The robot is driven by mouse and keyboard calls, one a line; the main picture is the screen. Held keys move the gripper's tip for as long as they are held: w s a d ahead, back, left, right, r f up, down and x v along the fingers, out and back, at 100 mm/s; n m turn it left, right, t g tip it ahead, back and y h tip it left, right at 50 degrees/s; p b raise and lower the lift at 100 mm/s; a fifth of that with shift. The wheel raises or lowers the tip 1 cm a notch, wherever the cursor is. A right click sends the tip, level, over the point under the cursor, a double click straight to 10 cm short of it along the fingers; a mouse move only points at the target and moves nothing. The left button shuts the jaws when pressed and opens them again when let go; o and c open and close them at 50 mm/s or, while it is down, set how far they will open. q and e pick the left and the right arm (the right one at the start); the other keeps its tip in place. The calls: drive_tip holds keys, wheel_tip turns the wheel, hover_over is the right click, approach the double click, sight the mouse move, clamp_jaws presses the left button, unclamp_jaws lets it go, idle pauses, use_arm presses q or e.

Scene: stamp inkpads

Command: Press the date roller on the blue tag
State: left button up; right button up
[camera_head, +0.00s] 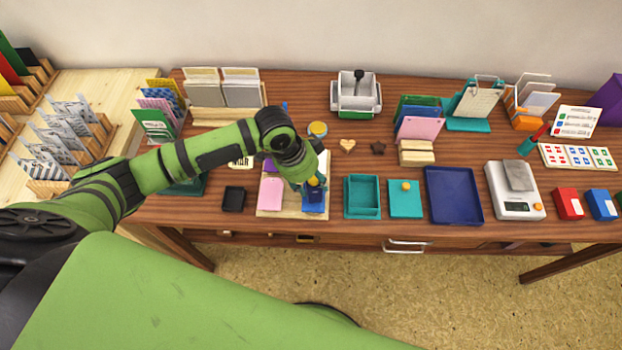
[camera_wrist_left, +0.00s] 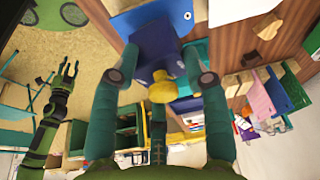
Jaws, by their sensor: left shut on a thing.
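My left gripper (camera_head: 314,184) is over the right part of a pale board (camera_head: 290,202). It is shut on the date roller, a dark blue block (camera_wrist_left: 156,52) with a yellow knob (camera_wrist_left: 162,90), seen between the fingers in the left wrist view (camera_wrist_left: 160,82). The blue tag (camera_head: 313,208) lies on the board under the roller, partly hidden. It also shows in the left wrist view (camera_wrist_left: 165,17), with a small hole near one end. Whether the roller touches the tag I cannot tell. My right gripper (camera_wrist_left: 70,68) appears open and empty, over the floor.
A pink tag (camera_head: 271,193) lies on the board's left. A black pad (camera_head: 233,198) is left of the board. A teal tray (camera_head: 362,197), a teal lidded pad (camera_head: 405,198) and a navy tray (camera_head: 453,195) stand right. Card holders fill the back.

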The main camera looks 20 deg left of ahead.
use_arm(q)
drive_tip(key=shift+f, duration=0.5)
idle(0.3)
drive_tip(key=shift+s+f, duration=0.15)
drive_tip(key=shift+f, duration=0.05)
idle(1.8)
wheel_tip(320, 180, up, 7)
drive_tip(key=p, duration=0.8)
drive_tip(key=shift+r, duration=0.2)
drive_tip(key=shift+w, duration=0.2)
idle(0.5)
